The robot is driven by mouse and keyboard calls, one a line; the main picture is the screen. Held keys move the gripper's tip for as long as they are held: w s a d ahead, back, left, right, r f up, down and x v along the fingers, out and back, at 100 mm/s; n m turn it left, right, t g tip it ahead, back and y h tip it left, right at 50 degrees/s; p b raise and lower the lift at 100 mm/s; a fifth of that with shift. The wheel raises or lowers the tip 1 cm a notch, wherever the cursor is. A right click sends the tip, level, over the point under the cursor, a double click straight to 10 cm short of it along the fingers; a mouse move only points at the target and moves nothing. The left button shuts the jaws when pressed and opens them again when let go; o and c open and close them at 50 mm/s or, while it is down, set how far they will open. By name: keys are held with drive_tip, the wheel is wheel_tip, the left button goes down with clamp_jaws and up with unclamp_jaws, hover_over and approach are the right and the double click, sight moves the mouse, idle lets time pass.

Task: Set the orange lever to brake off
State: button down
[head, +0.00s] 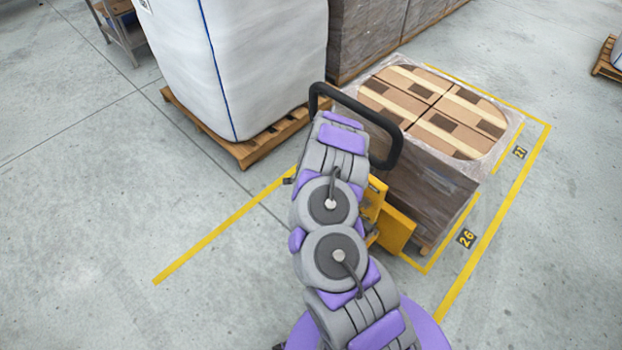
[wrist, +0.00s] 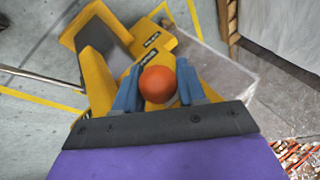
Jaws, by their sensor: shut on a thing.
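In the wrist view the orange lever shows as a round orange knob (wrist: 158,84) between the two blue fingers of my gripper (wrist: 160,88). The fingers are shut on the knob, one on each side. Behind it is the yellow body of a pallet truck (wrist: 100,82). In the head view the truck's yellow body (head: 397,229) and its black loop handle (head: 391,150) show past my arm. My arm hides the lever and my gripper in the head view. The lever's setting cannot be read.
A wrapped pallet of cartons (head: 429,190) stands at the truck, within yellow floor lines (head: 490,230). A big white bag (head: 235,60) on a wooden pallet (head: 247,152) stands to the left. The grey floor at the left (head: 80,230) is clear.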

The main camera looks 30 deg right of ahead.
drive_tip(key=shift+w+d+r+y, duration=0.1)
drive_tip(key=shift+d+r+y, duration=0.15)
drive_tip(key=shift+y, duration=0.15)
drive_tip(key=c, duration=0.8)
unclamp_jaws()
drive_tip(key=shift+o, duration=0.2)
drive_tip(key=p+v, duration=0.4)
drive_tip(key=v, duration=1.3)
drive_tip(key=shift+w+r+p, duration=0.15)
drive_tip(key=shift+r+p, duration=0.05)
drive_tip(key=shift+p, duration=0.1)
drive_tip(key=shift+a, duration=0.1)
